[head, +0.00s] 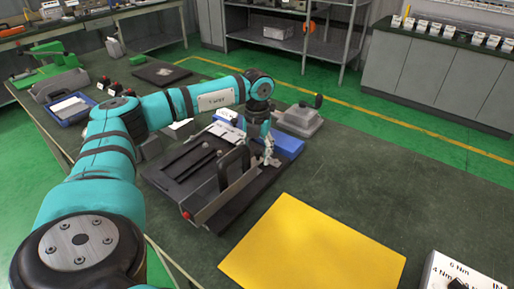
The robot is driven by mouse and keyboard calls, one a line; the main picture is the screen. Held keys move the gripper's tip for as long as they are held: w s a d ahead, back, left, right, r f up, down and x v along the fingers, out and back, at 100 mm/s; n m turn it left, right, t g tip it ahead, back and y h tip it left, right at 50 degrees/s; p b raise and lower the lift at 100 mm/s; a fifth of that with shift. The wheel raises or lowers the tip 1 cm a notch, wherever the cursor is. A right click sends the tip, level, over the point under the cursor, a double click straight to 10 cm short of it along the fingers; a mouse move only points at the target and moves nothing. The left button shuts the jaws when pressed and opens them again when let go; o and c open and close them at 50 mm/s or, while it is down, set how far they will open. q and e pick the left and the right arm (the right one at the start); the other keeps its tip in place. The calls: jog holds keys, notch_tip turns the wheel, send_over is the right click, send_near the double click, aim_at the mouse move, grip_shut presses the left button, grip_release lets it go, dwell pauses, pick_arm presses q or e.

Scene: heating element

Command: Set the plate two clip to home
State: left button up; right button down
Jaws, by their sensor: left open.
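A black fixture plate (165,181) lies on the dark green table, with dark bars across it and a dark upright handle-like frame (235,166) near its right side. A grey metal bar (228,200) with a red end runs along its front edge. My left gripper (267,160) points down at the fixture's right back corner, beside the upright frame. It is open; whether its fingers touch anything is too small to tell. I cannot single out the plate two clip; the gripper may hide part of that corner. My right gripper is not in view.
A yellow sheet (312,249) lies in front of the fixture. A blue tray (288,142) and a grey device with a black knob (300,121) are behind it. A white labelled box (462,274) stands front right. The table's right side is mostly clear.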

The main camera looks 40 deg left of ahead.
aim_at(257, 152)
pick_arm(q)
notch_tip(257, 152, up, 12)
dwell(0.4)
dwell(0.4)
